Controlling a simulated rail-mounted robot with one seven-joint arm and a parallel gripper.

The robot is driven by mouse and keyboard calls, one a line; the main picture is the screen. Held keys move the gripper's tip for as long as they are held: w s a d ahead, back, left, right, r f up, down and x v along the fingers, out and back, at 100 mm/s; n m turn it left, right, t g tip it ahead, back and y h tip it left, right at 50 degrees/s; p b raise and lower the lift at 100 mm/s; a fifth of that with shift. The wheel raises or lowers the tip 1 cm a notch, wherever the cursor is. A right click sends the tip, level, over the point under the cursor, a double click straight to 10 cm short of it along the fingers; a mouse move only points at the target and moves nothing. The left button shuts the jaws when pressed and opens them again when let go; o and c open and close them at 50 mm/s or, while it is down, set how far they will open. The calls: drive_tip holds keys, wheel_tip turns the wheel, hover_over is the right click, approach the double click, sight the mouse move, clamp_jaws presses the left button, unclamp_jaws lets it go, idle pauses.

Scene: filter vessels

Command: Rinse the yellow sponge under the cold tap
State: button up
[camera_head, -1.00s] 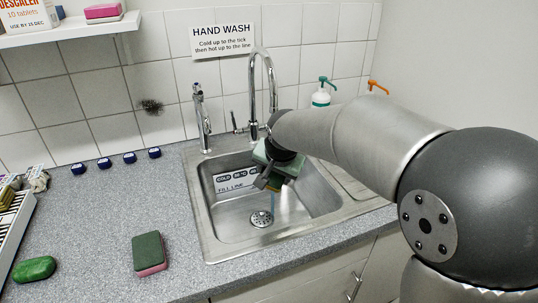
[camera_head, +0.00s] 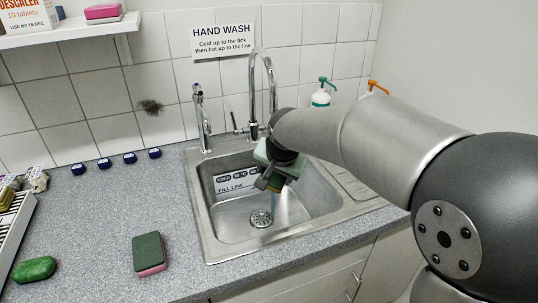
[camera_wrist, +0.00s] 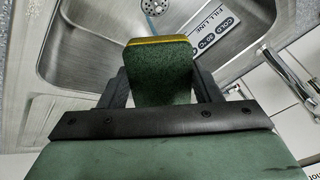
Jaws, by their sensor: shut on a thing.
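My gripper (camera_head: 270,180) is low over the steel sink basin (camera_head: 225,215), shut on the yellow sponge. In the wrist view the sponge (camera_wrist: 160,72) shows its dark green scouring face and a yellow edge, between the two black fingers. In the head view my gripper mostly hides it. A tall curved tap (camera_head: 262,85) stands behind the basin, and a shorter tap (camera_head: 201,115) stands to its left. A thin pale bluish streak, seemingly water, shows below the gripper near the drain (camera_head: 261,219). I cannot tell which tap it comes from.
A pink sponge with a green top (camera_head: 149,254) and a green soap bar (camera_head: 34,269) lie on the counter. A white rack (camera_head: 12,235) stands at far left. Several dark blue caps line the wall. A soap pump bottle (camera_head: 320,97) stands behind the sink.

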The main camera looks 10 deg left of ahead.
sight(277, 180)
drive_tip(key=shift+s+d+r, duration=0.35)
drive_tip(key=shift+s+r, duration=0.45)
drive_tip(key=shift+s, duration=0.1)
drive_tip(key=shift+s+d+r, duration=0.35)
drive_tip(key=shift+s+r, duration=0.4)
drive_tip(key=shift+s, duration=0.15)
